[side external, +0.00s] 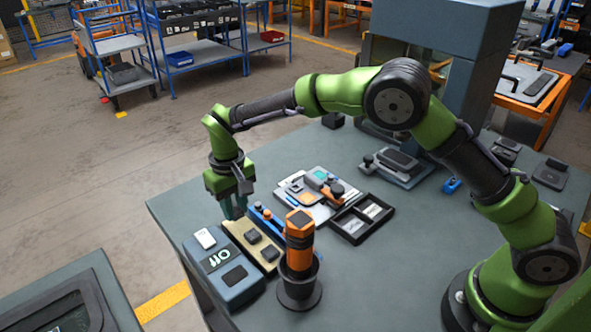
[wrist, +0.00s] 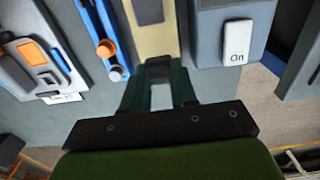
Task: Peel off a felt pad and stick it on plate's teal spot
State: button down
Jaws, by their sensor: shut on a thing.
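My gripper (side external: 233,208) is down at the far end of a tan strip (side external: 239,228) carrying dark felt pads. In the wrist view its fingers (wrist: 159,82) are shut on a small black pad (wrist: 158,67) at the end of the strip (wrist: 155,38). I cannot tell whether this pad is still stuck to the strip. Another pad (wrist: 148,11) lies further along it; two pads (side external: 253,237) (side external: 270,253) show in the side view. A light plate (side external: 290,185) with an orange square bears a teal spot (side external: 321,175), right of my gripper, partly crowded by an orange-and-black part.
A blue-grey box (side external: 222,268) with a white "On" switch (wrist: 237,40) stands beside the strip. A blue bar (side external: 262,218) lies on its other side. An orange-and-black tool (side external: 299,240) stands upright in a black cup (side external: 299,290). A black divided tray (side external: 362,218) sits right of the plate.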

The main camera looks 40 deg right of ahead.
aim_at(238, 211)
jog(key=shift+r, duration=1.95)
jog(key=shift+s+d+f+n, duration=0.15)
jog(key=shift+s+f+n, duration=0.1)
jog(key=shift+f+n, duration=0.05)
jog(key=s+d+r, duration=0.5)
jog(key=s+d, duration=0.1)
jog(key=d, duration=0.4)
jog(key=s+d+r, duration=0.5)
jog(key=s+d, duration=0.1)
jog(key=d, duration=0.5)
jog(key=shift+s+d, duration=0.1)
